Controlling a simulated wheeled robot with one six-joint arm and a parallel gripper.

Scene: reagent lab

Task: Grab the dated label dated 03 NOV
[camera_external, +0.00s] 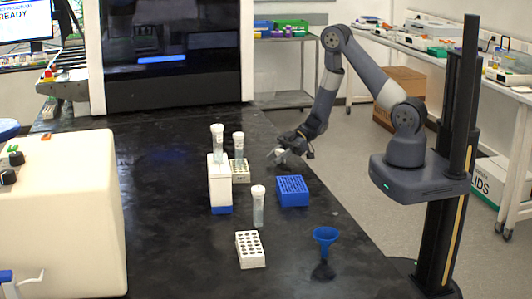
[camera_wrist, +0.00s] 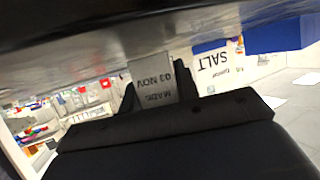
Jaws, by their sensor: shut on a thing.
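The dated label (camera_wrist: 152,80) is a small pale grey tag in the wrist view. Its dark print reads "MADE 03 NOV", upside down in the picture. My gripper (camera_wrist: 158,92) is shut on it, with a dark finger at either side and the tag standing out beyond the fingers. In the external view my gripper (camera_external: 281,153) is low over the right part of the black bench, just behind the blue rack. A small pale patch shows at its tip there, too small to read.
A blue rack (camera_external: 293,191), white rack (camera_external: 250,251) and blue funnel (camera_external: 325,235) stand on the black bench. Capped tubes (camera_external: 258,207) stand upright near a white block (camera_external: 219,187).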

